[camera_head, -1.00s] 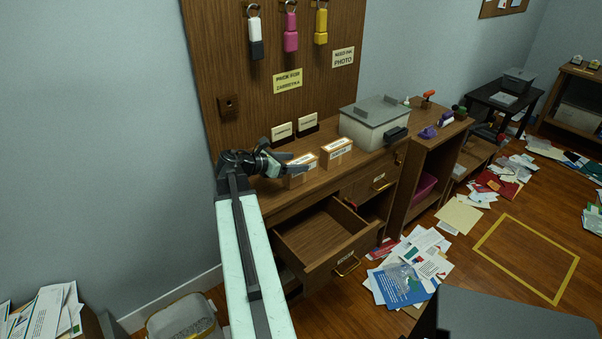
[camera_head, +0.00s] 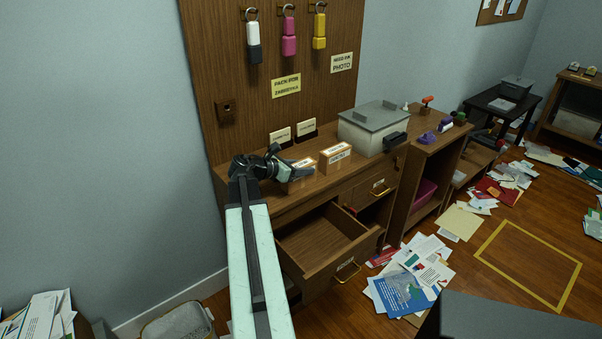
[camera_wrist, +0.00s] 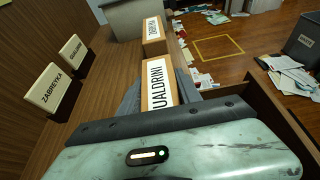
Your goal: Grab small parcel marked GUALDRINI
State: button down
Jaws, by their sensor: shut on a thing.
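The small parcel marked GUALDRINI (camera_wrist: 158,84) is an orange-brown box with a white label. In the wrist view the letters "UALDRINI" show and the near end is hidden by my gripper. My gripper (camera_wrist: 160,97) is shut on it, with one dark finger on each side. In the head view my gripper (camera_head: 297,174) is at this parcel (camera_head: 304,163), on the left of the wooden desk top. I cannot tell whether the parcel is clear of the surface. A similar parcel (camera_head: 336,155) stands just to its right, apart; it also shows in the wrist view (camera_wrist: 153,27).
A grey-lidded box (camera_head: 374,128) stands further right on the desk. Two name plates (camera_head: 281,135) stand at the back, one reading ZABREYKA (camera_wrist: 51,90). An open drawer (camera_head: 325,240) juts out below. Papers (camera_head: 405,283) litter the floor.

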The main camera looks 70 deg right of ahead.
notch_tip(320, 180, up, 10)
jog(key=p, duration=1)
jog(key=shift+r, duration=0.15)
jog(key=shift+s, duration=0.1)
